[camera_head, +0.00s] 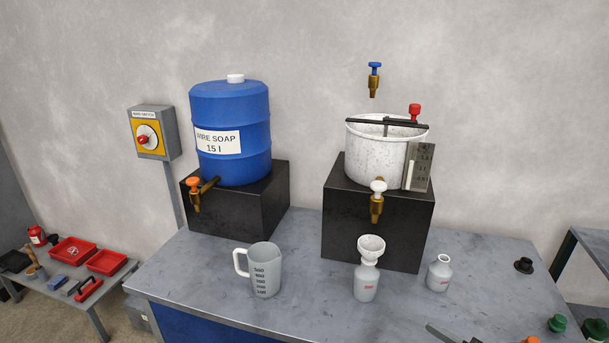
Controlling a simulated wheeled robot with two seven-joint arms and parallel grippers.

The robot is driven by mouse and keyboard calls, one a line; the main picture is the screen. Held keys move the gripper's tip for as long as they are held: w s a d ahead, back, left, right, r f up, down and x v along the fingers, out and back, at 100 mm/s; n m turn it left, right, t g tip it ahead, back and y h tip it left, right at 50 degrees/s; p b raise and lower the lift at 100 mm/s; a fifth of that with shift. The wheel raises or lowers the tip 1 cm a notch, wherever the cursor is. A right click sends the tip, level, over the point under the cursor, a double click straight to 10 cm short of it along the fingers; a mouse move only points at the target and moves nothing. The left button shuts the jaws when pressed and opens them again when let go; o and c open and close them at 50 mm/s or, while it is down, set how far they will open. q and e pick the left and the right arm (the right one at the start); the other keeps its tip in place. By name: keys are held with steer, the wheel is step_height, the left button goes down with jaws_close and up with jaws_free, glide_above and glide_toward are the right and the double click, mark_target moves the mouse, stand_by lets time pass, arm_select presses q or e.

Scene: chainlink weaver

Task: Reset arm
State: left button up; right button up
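A thin grey piece (440,334) pokes in at the bottom edge, right of centre. It is cut off, and I cannot tell what it is.
On the grey bench (200,270) stand a blue soap drum (230,110) on a black block, a white pot (375,150) on another, a measuring jug (266,272), a bottle with a funnel (366,283) and a small bottle (439,275). Caps (524,265) lie at right.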

steer(key=s+d+f+m+g+h, duration=0.1)
steer(key=s+f+m+h, duration=0.3)
steer(key=m, duration=0.7)
steer(key=s+d+f+m+h, duration=0.15)
steer(key=m+h, duration=0.35)
steer(key=m, duration=0.6)
steer(key=s+d+f+m+g+h, duration=0.15)
steer(key=f+m+h, duration=0.3)
steer(key=m, duration=0.65)
steer(key=s+a+f+m+g+y, duration=0.1)
steer(key=s+a+f+m+g, duration=0.15)
steer(key=s+m+g, duration=0.35)
steer(key=s+a+f+m+g, duration=0.15)
steer(key=s+a+m, duration=0.25)
steer(key=s, duration=0.4)
step_height(320, 180, down, 33)
steer(key=s, duration=0.1)
steer(key=s+d+f+g, duration=0.1)
steer(key=s+d+f, duration=0.1)
steer(key=s+f, duration=0.7)
steer(key=s+d+f+g, duration=0.1)
steer(key=s+d+f, duration=0.1)
steer(key=s+f, duration=0.7)
steer(key=shift+s+n, duration=0.3)
steer(key=shift+s, duration=0.1)
